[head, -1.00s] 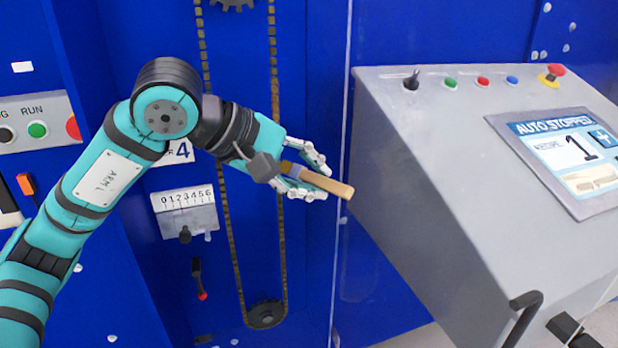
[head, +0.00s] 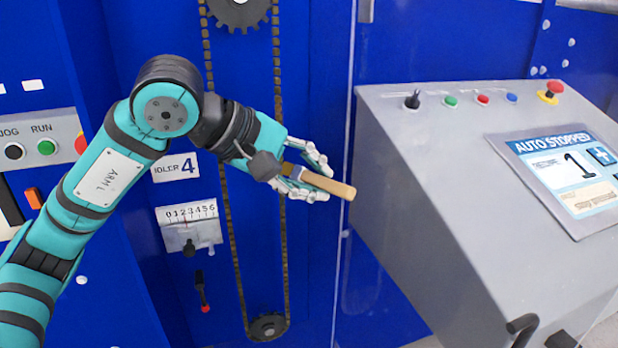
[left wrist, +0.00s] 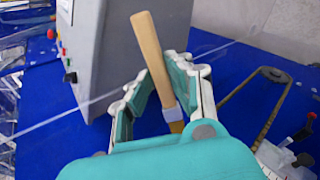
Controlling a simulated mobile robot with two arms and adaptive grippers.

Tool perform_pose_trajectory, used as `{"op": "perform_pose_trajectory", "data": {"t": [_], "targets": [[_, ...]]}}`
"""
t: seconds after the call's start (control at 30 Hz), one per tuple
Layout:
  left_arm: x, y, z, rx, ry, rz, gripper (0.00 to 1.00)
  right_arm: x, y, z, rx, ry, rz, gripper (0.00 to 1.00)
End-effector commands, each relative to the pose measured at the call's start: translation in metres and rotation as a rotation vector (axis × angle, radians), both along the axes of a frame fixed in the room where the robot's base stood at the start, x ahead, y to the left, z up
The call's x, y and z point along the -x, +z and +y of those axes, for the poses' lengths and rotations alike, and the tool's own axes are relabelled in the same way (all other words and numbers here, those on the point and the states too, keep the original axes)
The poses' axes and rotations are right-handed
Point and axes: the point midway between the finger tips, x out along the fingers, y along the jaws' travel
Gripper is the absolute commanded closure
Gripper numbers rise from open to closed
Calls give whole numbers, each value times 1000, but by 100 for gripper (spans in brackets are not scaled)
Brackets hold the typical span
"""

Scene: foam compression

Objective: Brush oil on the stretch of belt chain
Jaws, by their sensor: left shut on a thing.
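The belt chain (head: 281,120) is a long narrow loop on the blue panel, running from a toothed sprocket (head: 238,12) at the top to a smaller one (head: 268,326) at the bottom. My left gripper (head: 312,178) is shut on the brush (head: 338,187), in front of the panel just right of the chain. The brush's wooden handle points right in the head view. In the left wrist view the brush handle (left wrist: 148,48) rises between the fingers, and the chain (left wrist: 270,118) shows at right. The bristles are mostly hidden. My right gripper is not seen.
A grey control console (head: 440,180) with buttons and an "AUTO STOPPED" screen (head: 565,170) stands close to the right of the gripper. A numbered scale plate (head: 190,212), a red-tipped lever (head: 202,292) and a RUN button panel (head: 38,145) are on the left.

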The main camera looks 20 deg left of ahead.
Motion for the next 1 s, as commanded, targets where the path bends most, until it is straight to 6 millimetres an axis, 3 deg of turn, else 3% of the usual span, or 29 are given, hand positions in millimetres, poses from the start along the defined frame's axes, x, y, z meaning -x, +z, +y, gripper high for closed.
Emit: {"op": "perform_pose_trajectory", "data": {"t": [0.2,1.0], "targets": [[-1,17,0,4,1,-5,100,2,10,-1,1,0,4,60],[1,52,-2,4,-3,-5,100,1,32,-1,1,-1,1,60]]}}
